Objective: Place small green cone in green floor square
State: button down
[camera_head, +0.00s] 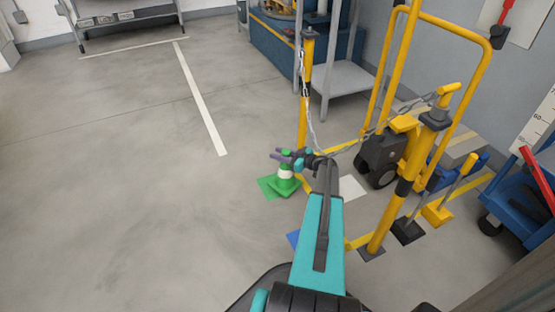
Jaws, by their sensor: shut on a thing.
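The small green cone (285,183) has a white band and stands upright, as far as I can see, over the green floor square (266,187). Whether its base touches the floor is hard to tell. My gripper (284,156) is at the cone's top and shut on it. The cone covers much of the green square, whose left part shows beside the cone's base.
A white floor square (352,188) and a blue one (293,238) lie close by. Yellow posts (384,213) with a chain (311,125) stand right of the cone. A yellow hand truck (406,128) is behind them. The floor to the left is clear.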

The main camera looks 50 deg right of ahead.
jog(key=shift+w+d+f+b, duration=0.1)
jog(key=shift+w+f+b, duration=0.25)
jog(key=shift+f+b, duration=0.5)
jog(key=shift+w+d+f+b, duration=0.1)
jog(key=shift+w+f+b, duration=0.2)
jog(key=shift+f+b, duration=0.5)
jog(key=shift+f+p, duration=0.25)
jog(key=shift+p, duration=0.1)
jog(key=c, duration=1.3)
grip_release()
jog(key=shift+c, duration=0.2)
jog(key=p+v, duration=0.5)
jog(key=v, duration=0.7)
